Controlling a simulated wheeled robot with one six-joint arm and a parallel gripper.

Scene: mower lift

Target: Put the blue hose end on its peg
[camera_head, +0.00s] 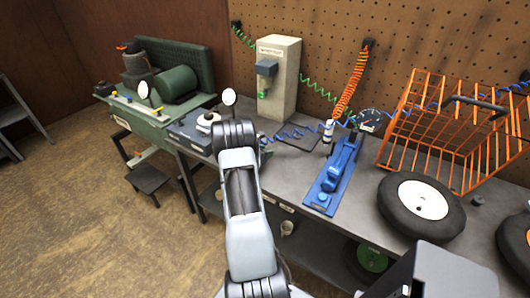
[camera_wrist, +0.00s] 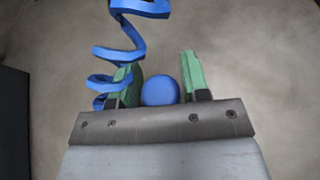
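The blue hose end (camera_wrist: 160,91) is a round blue ball between the green-padded fingers of my gripper (camera_wrist: 159,72) in the wrist view. The fingers look shut on it, though a thin gap seems to show on the right. A blue coiled hose (camera_wrist: 127,52) rises past the left finger. In the head view the blue hose (camera_head: 295,133) stretches over the bench from my wrist toward the right. My fingertips are hidden there behind my arm. A dark bracket (camera_head: 524,76) sits by the blue hose at the far right; I cannot tell which peg is the hose end's own.
The bench (camera_head: 282,173) holds a grey post unit (camera_head: 279,80), a blue tool (camera_head: 333,176), an orange wire basket (camera_head: 450,120) and a wheel (camera_head: 421,203). An orange coil (camera_head: 352,80) hangs from the pegboard (camera_head: 420,35). A green machine (camera_head: 175,75) stands left.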

